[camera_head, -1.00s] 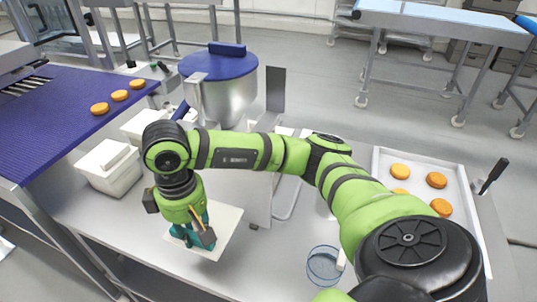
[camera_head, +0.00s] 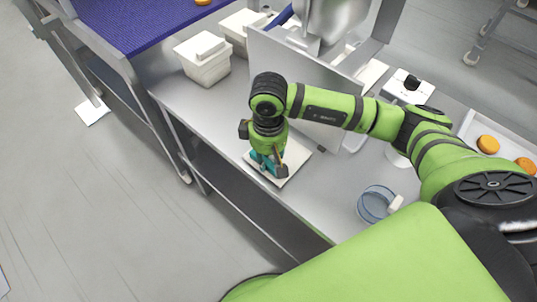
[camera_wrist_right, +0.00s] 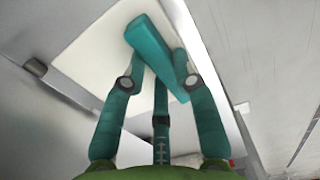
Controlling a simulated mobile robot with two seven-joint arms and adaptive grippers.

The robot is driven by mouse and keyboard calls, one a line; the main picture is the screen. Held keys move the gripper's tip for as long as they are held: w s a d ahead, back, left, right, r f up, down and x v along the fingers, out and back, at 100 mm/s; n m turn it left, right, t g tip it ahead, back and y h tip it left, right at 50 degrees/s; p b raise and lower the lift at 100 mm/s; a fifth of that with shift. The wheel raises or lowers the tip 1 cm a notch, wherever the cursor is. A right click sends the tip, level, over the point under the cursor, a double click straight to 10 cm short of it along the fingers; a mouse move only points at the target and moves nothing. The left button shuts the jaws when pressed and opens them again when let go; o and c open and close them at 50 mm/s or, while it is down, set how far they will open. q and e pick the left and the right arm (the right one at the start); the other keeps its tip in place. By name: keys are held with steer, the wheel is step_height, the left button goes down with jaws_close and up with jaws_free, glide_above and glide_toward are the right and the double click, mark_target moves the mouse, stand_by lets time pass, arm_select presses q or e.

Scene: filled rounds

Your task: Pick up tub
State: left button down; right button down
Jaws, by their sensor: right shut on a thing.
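My right gripper (camera_head: 267,165) points down over a white square board (camera_head: 297,168) near the table's front edge. In the right wrist view its teal fingers (camera_wrist_right: 160,70) close around a teal, elongated block-like thing (camera_wrist_right: 150,42) above the white board (camera_wrist_right: 95,60). I cannot tell whether this thing touches the board, or whether it is the tub. A white lidded tub (camera_head: 203,68) stands on the table up and left of the gripper, apart from it. A second white tub (camera_head: 236,40) stands behind it. My left gripper is out of view.
A clear blue-tinted jug (camera_head: 374,207) stands near the front edge, right of the board. A metal panel (camera_head: 290,70) rises behind the gripper. A tray (camera_head: 470,128) with orange-brown rounds lies at the right. The blue conveyor (camera_head: 130,22) is top left. Bare table lies left of the board.

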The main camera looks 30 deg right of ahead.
steer(key=shift+f, duration=0.15)
steer(key=c, duration=1)
jaws_free()
